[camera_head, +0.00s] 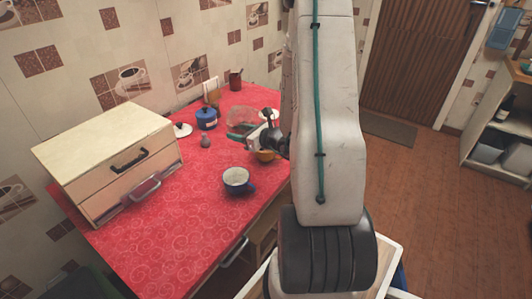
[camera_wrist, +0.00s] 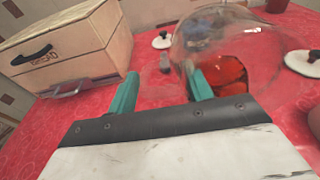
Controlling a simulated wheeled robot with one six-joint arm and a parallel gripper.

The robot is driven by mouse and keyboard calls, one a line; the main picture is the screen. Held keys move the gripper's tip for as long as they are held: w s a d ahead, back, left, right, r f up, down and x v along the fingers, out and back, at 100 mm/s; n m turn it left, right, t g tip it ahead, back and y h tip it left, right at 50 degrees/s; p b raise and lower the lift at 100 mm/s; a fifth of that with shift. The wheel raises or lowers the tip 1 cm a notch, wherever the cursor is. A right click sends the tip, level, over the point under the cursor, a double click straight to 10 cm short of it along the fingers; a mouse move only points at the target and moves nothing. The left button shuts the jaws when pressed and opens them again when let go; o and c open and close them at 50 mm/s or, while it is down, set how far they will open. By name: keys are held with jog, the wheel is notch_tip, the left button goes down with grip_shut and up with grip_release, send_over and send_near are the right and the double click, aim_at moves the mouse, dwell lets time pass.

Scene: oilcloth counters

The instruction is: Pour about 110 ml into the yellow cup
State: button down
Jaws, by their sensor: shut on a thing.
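My gripper (camera_head: 238,137) is over the red counter, its green fingers shut on a clear glass vessel (camera_head: 241,116). In the wrist view the gripper (camera_wrist: 164,88) has the clear vessel (camera_wrist: 215,35) at its right finger, with red liquid (camera_wrist: 232,75) showing through the glass. Which part of the vessel is gripped, and its exact tilt, are hard to tell. A yellow-orange cup (camera_head: 266,157) stands on the counter just below my wrist, partly hidden by it. Its inside cannot be seen.
A wooden box (camera_head: 105,155) is at the left. A blue pot (camera_head: 207,120), a white lid (camera_head: 182,130) and a small grey object (camera_head: 205,142) stand behind. The front left of the counter is clear.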

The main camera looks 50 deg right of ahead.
jog(key=shift+s+r, duration=0.1)
jog(key=shift+s, duration=0.05)
jog(key=shift+s+f+t+p, duration=0.1)
jog(key=shift+f+t+p, duration=0.15)
jog(key=shift+t+p, duration=0.3)
dwell(0.5)
jog(key=shift+r, duration=0.1)
jog(key=shift+w+r+g, duration=0.2)
jog(key=shift+r+g, duration=0.1)
jog(key=shift+g, duration=0.05)
jog(key=w+g, duration=0.1)
jog(key=g, duration=0.1)
jog(key=w+f+g, duration=0.1)
jog(key=g, duration=0.1)
jog(key=w+g, duration=0.1)
jog(key=g, duration=0.2)
jog(key=shift+a+f, duration=0.1)
jog(key=shift+f, duration=0.2)
jog(key=shift+s, duration=0.1)
